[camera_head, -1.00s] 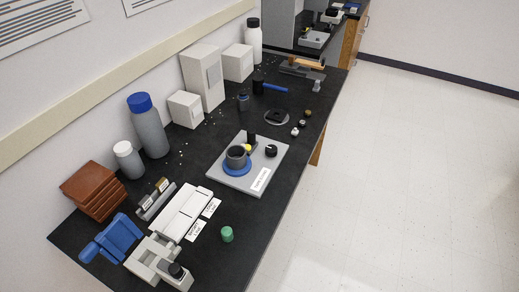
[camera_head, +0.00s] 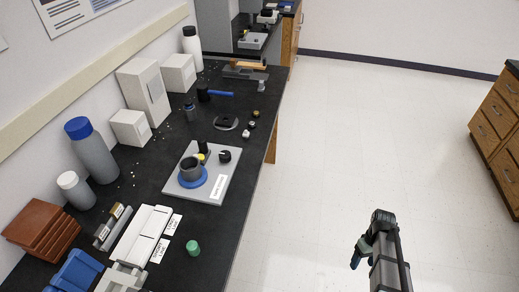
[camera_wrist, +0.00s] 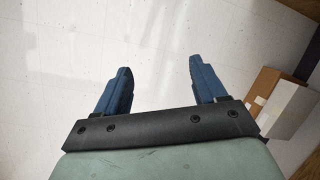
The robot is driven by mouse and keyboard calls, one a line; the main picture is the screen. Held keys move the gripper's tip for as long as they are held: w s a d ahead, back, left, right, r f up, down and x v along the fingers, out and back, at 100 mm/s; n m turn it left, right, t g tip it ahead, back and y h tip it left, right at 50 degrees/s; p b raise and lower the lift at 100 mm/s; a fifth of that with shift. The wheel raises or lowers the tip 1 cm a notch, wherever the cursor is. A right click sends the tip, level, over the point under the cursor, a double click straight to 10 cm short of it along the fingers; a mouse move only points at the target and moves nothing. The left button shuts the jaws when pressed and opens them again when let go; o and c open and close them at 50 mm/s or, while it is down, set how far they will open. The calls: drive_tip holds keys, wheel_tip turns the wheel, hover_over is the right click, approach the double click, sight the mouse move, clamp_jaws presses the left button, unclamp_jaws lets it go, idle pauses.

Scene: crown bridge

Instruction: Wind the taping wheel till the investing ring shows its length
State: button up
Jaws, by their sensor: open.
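A grey plate (camera_head: 213,192) with a white label lies on the black bench. On it a dark grey ring (camera_head: 190,170) stands on a blue round disc (camera_head: 194,182), which looks like the taping wheel with the investing ring. A yellow piece (camera_head: 202,157), a dark upright post (camera_head: 203,146) and a black knob (camera_head: 225,156) are beside the ring. My gripper (camera_head: 357,255) is out over the floor, well right of the bench. In the wrist view my gripper (camera_wrist: 158,78) is open and empty, its two blue fingers apart above the floor.
On the bench (camera_head: 215,225) are a green cylinder (camera_head: 193,248), white labelled trays (camera_head: 142,235), brown blocks (camera_head: 40,228) and bottles (camera_head: 90,150). White boxes (camera_head: 143,93) line the wall. Cardboard boxes (camera_wrist: 275,100) show in the wrist view.

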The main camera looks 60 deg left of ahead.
drive_tip(key=a+r+n+t, duration=0.1)
drive_tip(key=a+r+n, duration=0.1)
drive_tip(key=a+r, duration=0.5)
drive_tip(key=a+r+n, duration=0.3)
drive_tip(key=a, duration=0.7)
wheel_tip(320, 180, up, 34)
drive_tip(key=n+t+y, duration=0.2)
drive_tip(key=n, duration=0.9)
hover_over(226, 154)
wheel_tip(226, 154, down, 14)
drive_tip(key=shift+r, duration=0.15)
drive_tip(key=c, duration=1.1)
